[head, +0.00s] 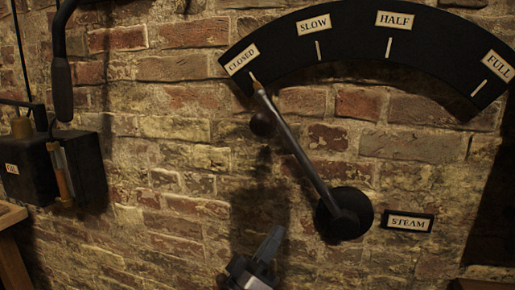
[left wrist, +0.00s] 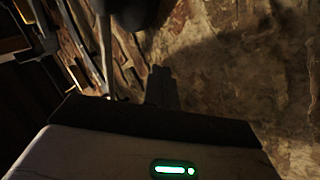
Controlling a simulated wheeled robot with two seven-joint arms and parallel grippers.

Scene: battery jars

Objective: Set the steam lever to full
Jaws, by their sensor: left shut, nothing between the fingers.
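The steam lever (head: 300,152) is a dark rod on a round black hub (head: 344,213) on the brick wall. It leans up and left, with its pale tip at the CLOSED label (head: 241,59) and a dark knob (head: 262,123) beside the rod. The black arc plate (head: 350,35) also carries SLOW, HALF and the FULL label (head: 499,67) at the far right. A STEAM plate (head: 408,222) is right of the hub. My left gripper (head: 271,241) is shut and empty, below and left of the hub, apart from the lever. Its fingers (left wrist: 161,88) look dark in the left wrist view.
A wooden edge (head: 12,215) is at the lower left. The brick wall between the boxes and the lever is clear.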

